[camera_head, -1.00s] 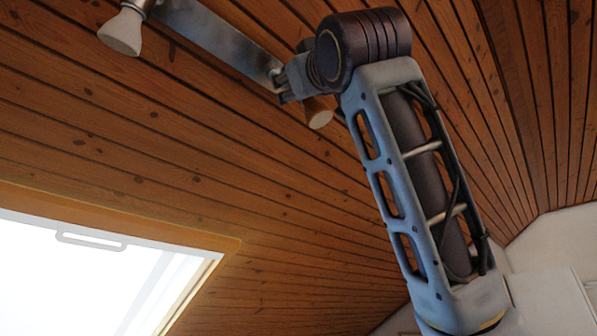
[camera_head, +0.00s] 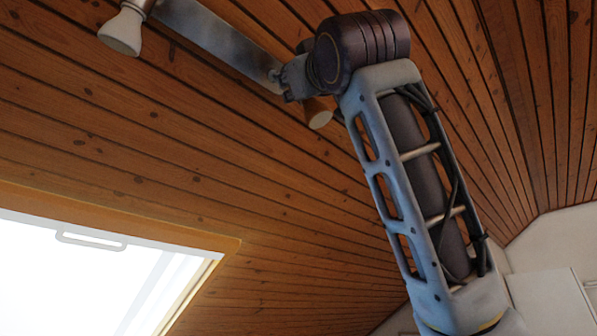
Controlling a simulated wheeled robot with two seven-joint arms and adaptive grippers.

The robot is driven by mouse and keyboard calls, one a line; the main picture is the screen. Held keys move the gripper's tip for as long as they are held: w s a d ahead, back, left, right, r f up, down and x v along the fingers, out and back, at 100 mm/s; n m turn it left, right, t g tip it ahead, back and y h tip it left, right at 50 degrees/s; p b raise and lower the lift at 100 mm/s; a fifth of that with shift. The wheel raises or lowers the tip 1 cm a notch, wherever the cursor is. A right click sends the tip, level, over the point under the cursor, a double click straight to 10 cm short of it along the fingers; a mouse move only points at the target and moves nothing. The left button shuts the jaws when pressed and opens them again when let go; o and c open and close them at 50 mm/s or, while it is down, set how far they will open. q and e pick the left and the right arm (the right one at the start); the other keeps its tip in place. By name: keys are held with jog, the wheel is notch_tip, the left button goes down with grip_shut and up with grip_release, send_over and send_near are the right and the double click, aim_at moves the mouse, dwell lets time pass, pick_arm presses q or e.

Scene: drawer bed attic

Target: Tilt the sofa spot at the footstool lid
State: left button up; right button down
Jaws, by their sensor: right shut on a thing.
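A metal spot bar (camera_head: 215,40) runs along the wood-plank ceiling at the top. A pale, flared spot (camera_head: 121,31) hangs at its left end. A second spot (camera_head: 319,114), tan with a pale face, shows at the bar's right end, partly hidden behind my right arm. The view does not show which one is the sofa spot. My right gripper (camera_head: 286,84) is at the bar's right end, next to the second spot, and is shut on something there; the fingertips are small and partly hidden. My left gripper and the footstool are out of view.
The sloped wooden ceiling (camera_head: 150,150) fills most of the view. A bright skylight (camera_head: 70,275) with a handle is at the lower left. White walls and a pale panel (camera_head: 550,300) are at the lower right. My right arm crosses the right half.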

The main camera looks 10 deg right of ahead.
jog(key=shift+w+f+t+y+b, duration=0.2)
jog(key=shift+t+y+b, duration=0.2)
jog(key=shift+t+b, duration=0.25)
jog(key=c, duration=1)
grip_release()
jog(key=shift+c, duration=0.2)
jog(key=v, duration=1.2)
